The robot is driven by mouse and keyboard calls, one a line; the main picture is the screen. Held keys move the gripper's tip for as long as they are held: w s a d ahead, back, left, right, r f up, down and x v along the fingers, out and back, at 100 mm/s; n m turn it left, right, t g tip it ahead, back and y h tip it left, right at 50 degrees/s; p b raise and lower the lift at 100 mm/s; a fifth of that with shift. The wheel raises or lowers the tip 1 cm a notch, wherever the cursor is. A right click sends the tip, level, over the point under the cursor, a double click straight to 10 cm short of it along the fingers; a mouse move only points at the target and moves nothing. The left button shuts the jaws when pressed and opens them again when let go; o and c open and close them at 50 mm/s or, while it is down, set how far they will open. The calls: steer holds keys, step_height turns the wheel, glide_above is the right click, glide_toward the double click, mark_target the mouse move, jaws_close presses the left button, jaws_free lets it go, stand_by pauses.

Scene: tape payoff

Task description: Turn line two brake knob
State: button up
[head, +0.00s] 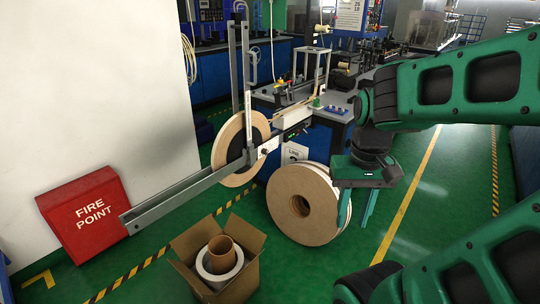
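The payoff stand has a large tape reel (228,157) mounted upright on a grey metal frame (180,190). A small dark knob (265,151) shows on the pale bracket by the reel's hub; it looks like the brake knob, but it is too small to tell its turn. My gripper (354,222) points down to the right of the stand, well apart from the knob. Its two green fingers are spread, with nothing seen between them.
A large reel (303,204) stands on the floor between the stand and my gripper. An open cardboard box (207,288) holds rolls in front. A red fire point box (88,213) is at the left wall. Green floor is free at the right.

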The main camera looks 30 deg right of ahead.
mark_target(267, 153)
steer(key=shift+o, duration=0.4)
steer(key=shift+o, duration=0.7)
steer(key=shift+s+r, duration=0.15)
steer(key=shift+s, duration=0.15)
steer(key=w+d+f+n+t+y, duration=0.15)
steer(key=w+f+n, duration=0.25)
steer(key=w, duration=0.9)
steer(key=w+d+f+n+t+y, duration=0.1)
steer(key=w+f+n+t+y, duration=0.3)
steer(key=w, duration=0.9)
steer(key=w+d+f+n+t, duration=0.15)
steer(key=w+f+n, duration=0.35)
steer(key=w, duration=0.8)
steer(key=w+d+f+m+t, duration=0.1)
steer(key=w+d+f+t, duration=0.5)
steer(key=w+d+t, duration=0.4)
steer(key=x, duration=0.6)
steer(key=d+x, duration=0.1)
steer(key=x, duration=0.2)
steer(key=shift+w+r, duration=0.25)
steer(key=shift+w, duration=0.1)
